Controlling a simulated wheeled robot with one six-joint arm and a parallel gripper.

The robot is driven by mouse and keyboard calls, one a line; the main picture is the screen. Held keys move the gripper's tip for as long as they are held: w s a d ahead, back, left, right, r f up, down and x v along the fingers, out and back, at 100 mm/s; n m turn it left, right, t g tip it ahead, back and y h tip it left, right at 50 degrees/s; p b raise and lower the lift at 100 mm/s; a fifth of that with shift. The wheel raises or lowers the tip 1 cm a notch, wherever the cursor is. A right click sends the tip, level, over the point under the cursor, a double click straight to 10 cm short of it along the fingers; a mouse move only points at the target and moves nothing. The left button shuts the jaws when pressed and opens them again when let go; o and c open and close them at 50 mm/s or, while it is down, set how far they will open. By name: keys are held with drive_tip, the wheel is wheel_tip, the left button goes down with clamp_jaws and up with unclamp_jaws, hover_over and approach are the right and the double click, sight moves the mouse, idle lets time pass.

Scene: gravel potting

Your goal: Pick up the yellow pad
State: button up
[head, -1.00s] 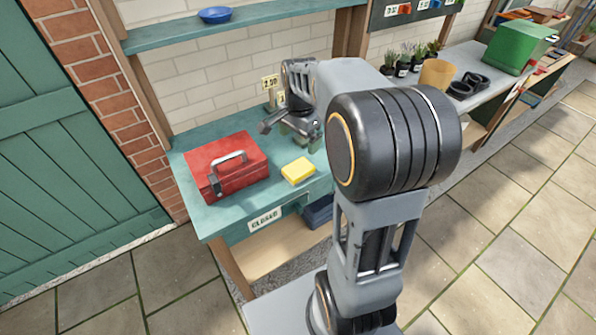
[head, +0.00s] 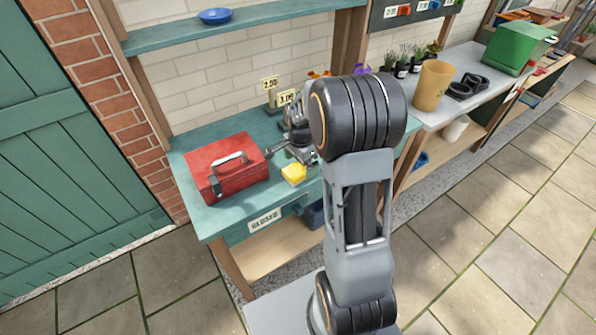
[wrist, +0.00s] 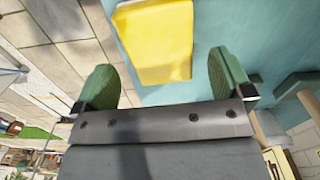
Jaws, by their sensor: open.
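The yellow pad (head: 294,173) lies on the teal bench top, to the right of the red toolbox, near the front edge. My gripper is just behind and above it in the head view, partly hidden by my own arm. In the wrist view my gripper (wrist: 164,85) is open, with two green fingertips apart. There the yellow pad (wrist: 156,42) lies ahead, between the lines of the two fingers, and nothing is held. The pad's upper end is cut off by the picture edge.
The red toolbox (head: 235,183) with a grey handle stands close left of the pad. Price signs (head: 270,83) stand at the back of the bench (head: 202,136). A blue dish (head: 215,16) sits on the shelf above. A tan pot (head: 433,86) stands on the grey bench at right.

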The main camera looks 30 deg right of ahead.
sight(300, 168)
drive_tip(key=shift+f, duration=1.5)
drive_tip(key=shift+c, duration=0.4)
drive_tip(key=shift+w, duration=0.1)
drive_tip(key=c, duration=1)
drive_tip(key=shift+o, duration=0.2)
drive_tip(key=shift+r, duration=0.1)
drive_tip(key=shift+r, duration=0.65)
drive_tip(key=s+d+r+b, duration=0.1)
drive_tip(key=s+d+r, duration=0.6)
drive_tip(key=s+r, duration=0.4)
drive_tip(key=shift+s+d+r, duration=0.25)
drive_tip(key=shift+s+r, duration=0.05)
drive_tip(key=shift+s, duration=0.15)
